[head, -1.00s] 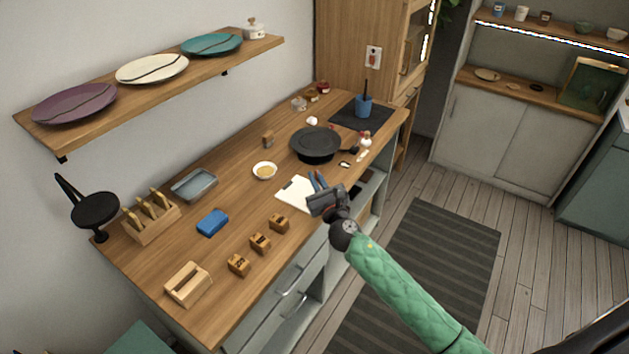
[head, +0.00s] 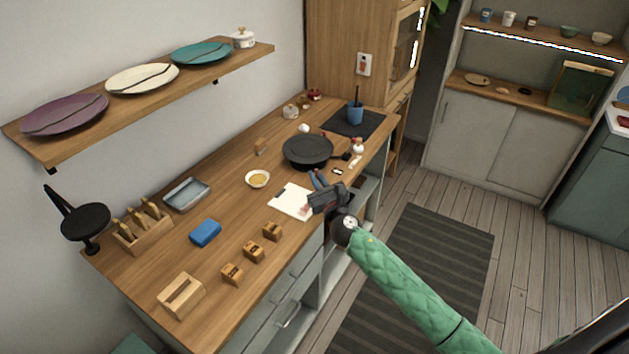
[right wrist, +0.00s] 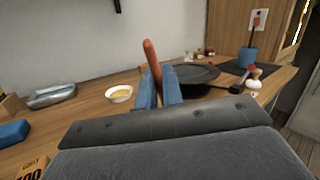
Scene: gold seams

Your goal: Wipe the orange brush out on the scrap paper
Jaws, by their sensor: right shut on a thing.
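My right gripper (head: 318,180) is over the counter at the right edge of the white scrap paper (head: 287,202). Its blue fingers also show in the right wrist view (right wrist: 159,82), shut on the orange brush (right wrist: 151,58). The brush stands up between the fingers, its orange handle leaning slightly left. Its bristle end is hidden, so I cannot tell whether it touches the paper. The paper lies flat, with a dark patch at its left corner and a faint reddish patch near the gripper. My left gripper is out of view.
A black pan (head: 307,150) and a small bowl of yellow stuff (head: 258,179) stand behind the paper. A blue cup (head: 355,112) stands on a dark mat. Small wooden blocks (head: 254,251) and a blue block (head: 205,232) are to the left.

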